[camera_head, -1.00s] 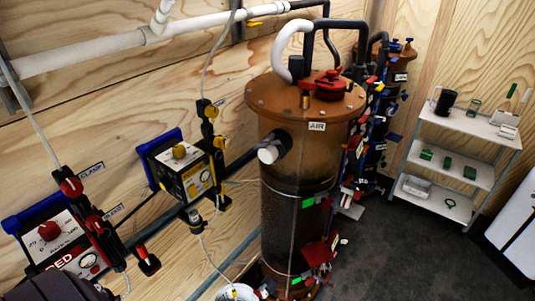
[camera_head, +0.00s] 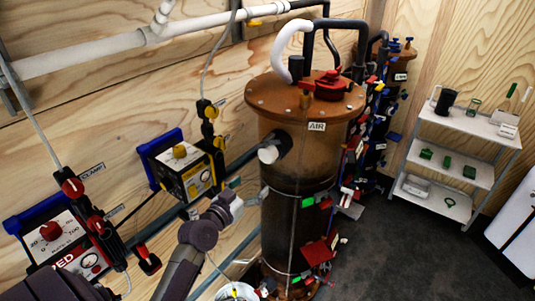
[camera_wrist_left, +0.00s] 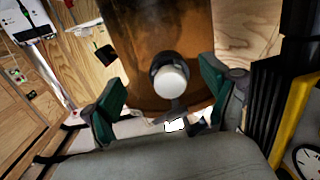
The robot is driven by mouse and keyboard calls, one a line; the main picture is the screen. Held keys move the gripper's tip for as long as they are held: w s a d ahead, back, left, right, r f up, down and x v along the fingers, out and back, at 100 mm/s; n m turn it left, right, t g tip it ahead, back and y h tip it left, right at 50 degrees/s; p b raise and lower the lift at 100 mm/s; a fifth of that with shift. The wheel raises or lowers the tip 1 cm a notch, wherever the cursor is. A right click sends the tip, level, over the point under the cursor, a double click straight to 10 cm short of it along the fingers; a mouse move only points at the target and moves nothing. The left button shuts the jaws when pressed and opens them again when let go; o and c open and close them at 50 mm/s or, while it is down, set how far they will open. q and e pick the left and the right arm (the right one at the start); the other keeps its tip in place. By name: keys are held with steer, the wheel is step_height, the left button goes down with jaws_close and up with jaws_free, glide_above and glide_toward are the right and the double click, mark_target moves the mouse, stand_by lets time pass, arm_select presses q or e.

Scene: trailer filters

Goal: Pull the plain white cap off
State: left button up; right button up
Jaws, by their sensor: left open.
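The plain white cap (camera_head: 268,154) sits on the end of a short dark side pipe on the brown cylindrical tank (camera_head: 300,210), below the AIR label. In the left wrist view the round white cap (camera_wrist_left: 170,82) faces me, in front of the brown tank wall. My left gripper (camera_head: 236,196) is below and left of the cap in the head view. In the left wrist view its green-padded fingers (camera_wrist_left: 160,95) are apart, one on each side of the cap, with nothing between them touching. My right gripper is not in view.
A red-knobbed box (camera_head: 52,234) is at lower left. A white shelf (camera_head: 460,145) with small green parts stands at the right. The dark floor between is clear.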

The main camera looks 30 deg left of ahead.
arm_select(q)
steer(key=t, duration=0.1)
glide_toward(265, 156)
steer(key=w, duration=0.1)
steer(key=shift+w+f, duration=0.1)
steer(key=shift+w, duration=0.05)
steer(key=shift+w+b, duration=0.45)
steer(key=shift+w, duration=4)
steer(key=c, duration=1.6)
steer(key=shift+s+p, duration=0.65)
steer(key=shift+s, duration=2.4)
